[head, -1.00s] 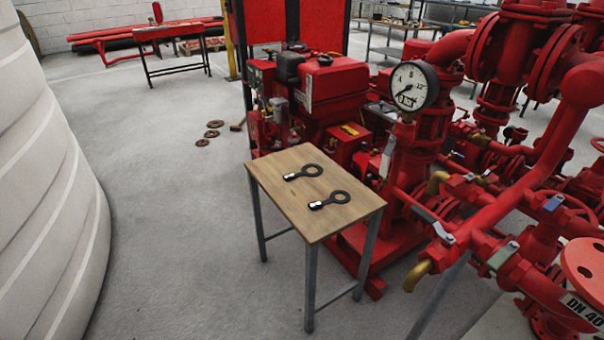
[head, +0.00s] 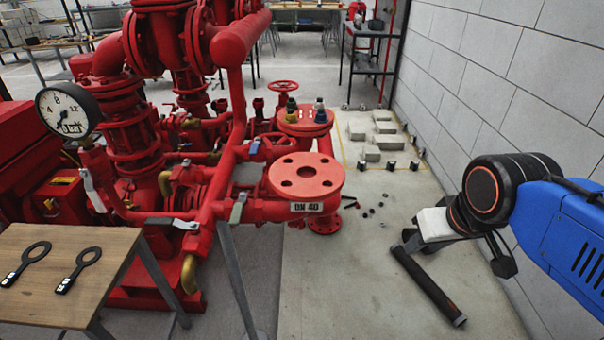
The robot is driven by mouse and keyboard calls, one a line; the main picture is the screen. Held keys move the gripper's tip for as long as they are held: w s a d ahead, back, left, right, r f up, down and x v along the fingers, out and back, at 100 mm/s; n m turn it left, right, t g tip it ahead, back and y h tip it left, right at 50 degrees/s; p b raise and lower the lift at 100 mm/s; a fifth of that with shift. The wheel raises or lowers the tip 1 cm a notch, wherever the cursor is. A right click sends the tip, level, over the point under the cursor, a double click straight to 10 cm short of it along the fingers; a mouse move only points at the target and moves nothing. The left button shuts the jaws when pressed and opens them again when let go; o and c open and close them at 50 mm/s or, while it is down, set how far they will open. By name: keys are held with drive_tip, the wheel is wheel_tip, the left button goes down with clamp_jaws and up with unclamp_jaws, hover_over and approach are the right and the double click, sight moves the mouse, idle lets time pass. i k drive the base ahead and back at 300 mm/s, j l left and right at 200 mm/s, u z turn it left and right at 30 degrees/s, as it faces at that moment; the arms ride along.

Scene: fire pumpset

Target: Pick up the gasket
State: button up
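Two black, flat, ring-shaped pieces with tab handles, which look like gaskets, lie on a small wooden-topped table at the lower left in the head view. The left gasket (head: 37,251) and the right gasket (head: 88,256) lie side by side, each with a pale mark on its handle end. My gripper (head: 457,252) is at the right, far from the table. Its dark fingers look spread apart, with no gasket between them.
The wooden table (head: 100,290) stands before the red pumpset. A salmon flange marked DN 40 (head: 306,176) faces up mid-view. A black bar (head: 428,285) shows below my gripper; its contact is unclear. Small parts (head: 372,209) lie on the floor. A block wall (head: 500,80) is at right.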

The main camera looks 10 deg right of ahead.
sight(9, 279)
drive_tip(key=j+z, duration=0.2)
drive_tip(key=j, duration=0.55)
drive_tip(key=k+j+z, duration=0.15)
drive_tip(key=j, duration=0.55)
drive_tip(key=k+j+u, duration=0.1)
drive_tip(key=j, duration=0.2)
drive_tip(key=k+j+u, duration=0.1)
drive_tip(key=j, duration=0.2)
drive_tip(key=k+j+u, duration=0.1)
drive_tip(key=j, duration=0.25)
drive_tip(key=i+u, duration=0.15)
drive_tip(key=u, duration=0.3)
drive_tip(key=i+u, duration=0.1)
drive_tip(key=u, duration=0.35)
drive_tip(key=i+l+u, duration=0.1)
drive_tip(key=u, duration=0.35)
